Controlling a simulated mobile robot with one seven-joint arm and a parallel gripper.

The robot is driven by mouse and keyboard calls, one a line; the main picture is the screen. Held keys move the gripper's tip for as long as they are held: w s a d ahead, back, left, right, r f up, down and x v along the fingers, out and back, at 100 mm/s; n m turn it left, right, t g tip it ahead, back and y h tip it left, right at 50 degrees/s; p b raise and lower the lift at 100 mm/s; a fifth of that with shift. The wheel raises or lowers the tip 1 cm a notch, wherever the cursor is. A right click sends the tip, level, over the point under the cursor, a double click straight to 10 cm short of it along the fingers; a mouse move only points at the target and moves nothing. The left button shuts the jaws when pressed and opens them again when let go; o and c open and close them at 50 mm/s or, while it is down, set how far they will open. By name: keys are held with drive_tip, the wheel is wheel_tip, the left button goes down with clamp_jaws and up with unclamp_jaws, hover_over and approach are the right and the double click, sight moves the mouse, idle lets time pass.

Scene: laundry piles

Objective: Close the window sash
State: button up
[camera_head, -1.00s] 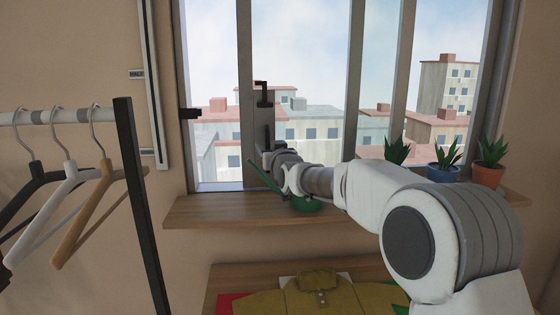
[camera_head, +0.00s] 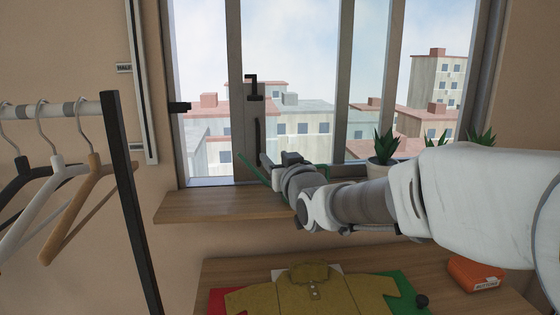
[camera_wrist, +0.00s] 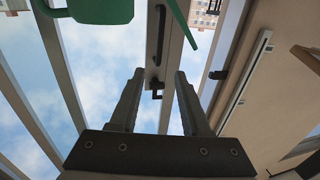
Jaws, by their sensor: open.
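The window sash (camera_head: 240,125) is a grey metal frame standing partway along the window, with a gap of open view between its left stile and the left jamb (camera_head: 180,140). A black latch (camera_head: 253,88) and a dark upright pull handle (camera_head: 257,135) are on that stile. My gripper (camera_head: 272,160) is in front of the stile, just below and right of the handle. In the wrist view my gripper (camera_wrist: 159,72) is open with nothing between its fingers. The stile, handle (camera_wrist: 180,20) and latch (camera_wrist: 156,90) lie beyond the fingertips. I cannot see contact.
A green watering can (camera_wrist: 100,10) is close by on the sill (camera_head: 220,205), mostly hidden by my arm in the head view. Potted plants (camera_head: 385,150) stand right on the sill. A hanger rack (camera_head: 125,180) is left.

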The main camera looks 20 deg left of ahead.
drive_tip(key=shift+s+d, duration=0.3)
drive_tip(key=shift+s, duration=0.1)
drive_tip(key=shift+w+r, duration=0.15)
drive_tip(key=c, duration=0.4)
drive_tip(key=m+p, duration=0.1)
drive_tip(key=w+r+m+p, duration=0.1)
drive_tip(key=w+d+r+m+p, duration=0.1)
drive_tip(key=p, duration=0.1)
drive_tip(key=shift+w+d+r+y, duration=0.1)
drive_tip(key=shift+w+r+y, duration=0.15)
drive_tip(key=shift+y, duration=0.15)
clamp_jaws()
drive_tip(key=w+d+r+m+g+y+p, duration=0.25)
drive_tip(key=w+d+m+g+p, duration=0.2)
drive_tip(key=m+p, duration=0.65)
drive_tip(key=s+a+x, duration=0.1)
drive_tip(key=s+x, duration=0.1)
drive_tip(key=x, duration=1.1)
drive_tip(key=shift+a+f, duration=0.3)
drive_tip(key=shift+f, duration=0.05)
